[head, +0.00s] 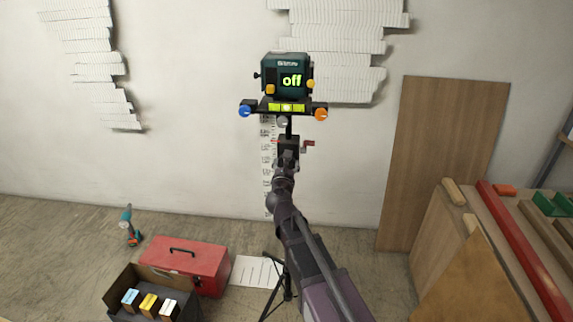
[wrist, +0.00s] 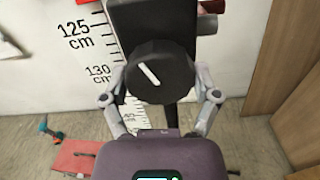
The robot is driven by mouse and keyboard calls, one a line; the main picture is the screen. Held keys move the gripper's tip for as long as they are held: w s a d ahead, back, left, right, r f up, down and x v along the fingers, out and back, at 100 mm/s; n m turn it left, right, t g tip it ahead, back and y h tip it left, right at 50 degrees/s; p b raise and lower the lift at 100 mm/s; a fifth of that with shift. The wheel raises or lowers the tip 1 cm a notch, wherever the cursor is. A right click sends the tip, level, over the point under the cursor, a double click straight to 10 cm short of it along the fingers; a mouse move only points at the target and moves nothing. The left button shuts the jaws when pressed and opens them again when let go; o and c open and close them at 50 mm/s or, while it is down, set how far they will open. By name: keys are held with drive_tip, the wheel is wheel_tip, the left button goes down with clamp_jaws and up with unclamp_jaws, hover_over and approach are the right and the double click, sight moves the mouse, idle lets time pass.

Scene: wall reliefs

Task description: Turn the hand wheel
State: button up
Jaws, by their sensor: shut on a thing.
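The hand wheel (wrist: 172,62) is a black round knob with a ribbed rim and a white line on its face, in the middle of the wrist view. The line slants from upper left to lower right. My gripper (wrist: 160,80) has one grey finger on each side of the wheel and is shut on its rim. In the head view my gripper (head: 286,161) is at the dark block (head: 289,145) on the instrument's column and hides the wheel. Above it stands a green instrument (head: 284,76) whose display reads "off".
The instrument's plate carries a yellow level (head: 287,107), a blue knob (head: 245,111) and an orange knob (head: 321,114). A red crank (head: 309,144) juts right of the block. A measuring scale (wrist: 92,40) hangs behind. A red toolbox (head: 186,262) stands left; a wooden board (head: 440,150) leans right.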

drive_tip(key=m, duration=0.3)
drive_tip(key=shift+m, duration=0.4)
drive_tip(key=m, duration=0.4)
drive_tip(key=shift+a+r+m, duration=0.1)
drive_tip(key=shift+m, duration=0.2)
drive_tip(key=m, duration=0.4)
drive_tip(key=shift+m, duration=0.3)
drive_tip(key=m, duration=0.3)
drive_tip(key=shift+m, duration=0.3)
drive_tip(key=m, duration=0.4)
drive_tip(key=shift+r+m, duration=0.1)
drive_tip(key=shift+m, duration=0.2)
drive_tip(key=m, duration=0.3)
drive_tip(key=shift+m, duration=0.3)
drive_tip(key=m, duration=0.4)
drive_tip(key=shift+r+p, duration=0.1)
drive_tip(key=shift+p, duration=0.2)
drive_tip(key=shift+m, duration=1.9)
